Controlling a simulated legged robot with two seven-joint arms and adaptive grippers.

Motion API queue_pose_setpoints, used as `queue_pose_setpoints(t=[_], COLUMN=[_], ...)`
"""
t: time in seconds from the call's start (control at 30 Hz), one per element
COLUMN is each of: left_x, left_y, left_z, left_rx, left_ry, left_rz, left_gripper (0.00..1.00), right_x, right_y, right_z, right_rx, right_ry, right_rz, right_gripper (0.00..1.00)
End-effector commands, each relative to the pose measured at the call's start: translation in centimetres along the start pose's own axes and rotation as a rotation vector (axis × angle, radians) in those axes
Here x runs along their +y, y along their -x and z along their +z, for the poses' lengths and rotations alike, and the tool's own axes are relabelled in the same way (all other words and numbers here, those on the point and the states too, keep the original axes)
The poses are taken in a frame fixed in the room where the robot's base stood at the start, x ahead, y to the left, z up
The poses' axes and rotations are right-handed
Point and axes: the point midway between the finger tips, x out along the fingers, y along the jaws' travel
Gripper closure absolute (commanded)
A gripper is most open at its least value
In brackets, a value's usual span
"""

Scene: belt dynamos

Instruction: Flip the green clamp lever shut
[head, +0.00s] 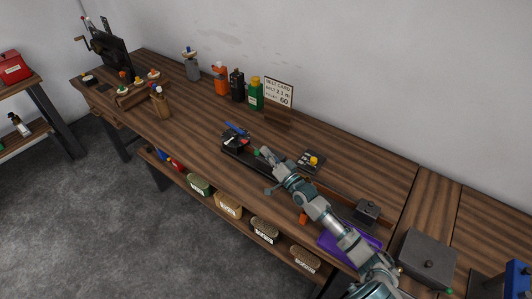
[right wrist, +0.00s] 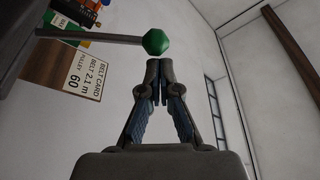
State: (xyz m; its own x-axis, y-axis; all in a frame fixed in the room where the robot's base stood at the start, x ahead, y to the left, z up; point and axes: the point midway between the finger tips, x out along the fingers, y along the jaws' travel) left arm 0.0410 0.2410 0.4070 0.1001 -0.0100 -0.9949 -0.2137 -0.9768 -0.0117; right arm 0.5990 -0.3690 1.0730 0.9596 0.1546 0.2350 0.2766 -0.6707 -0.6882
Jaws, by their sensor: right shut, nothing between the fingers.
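The green clamp lever shows in the right wrist view as a faceted green knob (right wrist: 156,41) on a grey rod (right wrist: 95,36) that comes in from the left. My right gripper (right wrist: 155,65) is shut and empty, with its fingertips close below the knob; I cannot tell whether they touch it. In the head view my right gripper (head: 266,153) is over the dark dynamo rig (head: 236,147), and the green knob (head: 257,152) shows small beside its fingertips. Much of the rig is hidden behind my right arm. My left gripper is not in view.
A belt card (head: 279,93) stands at the back of the workbench, beside green, black and orange bottles (head: 221,78). A dark square tray (head: 311,161) with a yellow part lies right of my gripper. A purple item (head: 335,249) lies by my forearm.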

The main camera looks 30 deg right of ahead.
Motion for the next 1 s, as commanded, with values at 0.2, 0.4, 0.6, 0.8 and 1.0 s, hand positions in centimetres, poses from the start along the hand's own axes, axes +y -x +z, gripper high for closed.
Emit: queue_pose_setpoints(t=[0.2,0.4,0.6,0.8,1.0], left_x=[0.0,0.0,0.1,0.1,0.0], left_y=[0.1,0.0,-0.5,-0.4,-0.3], left_z=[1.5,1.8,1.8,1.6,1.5], left_rx=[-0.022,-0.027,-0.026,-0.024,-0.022], left_ry=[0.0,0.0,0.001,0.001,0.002], left_rz=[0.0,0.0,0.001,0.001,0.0], left_gripper=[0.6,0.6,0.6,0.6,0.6], right_x=[0.2,0.2,-0.5,-0.5,-0.6], right_y=[-0.1,0.0,0.6,0.7,0.6], right_z=[0.4,0.5,2.5,2.8,2.6], right_rx=[0.0,-0.001,-0.003,-0.003,-0.003], right_ry=[0.0,0.007,0.1,0.102,0.1], right_rz=[0.001,-0.002,-0.033,-0.034,-0.034], right_gripper=[1.0,1.0,1.0,1.0,1.0])
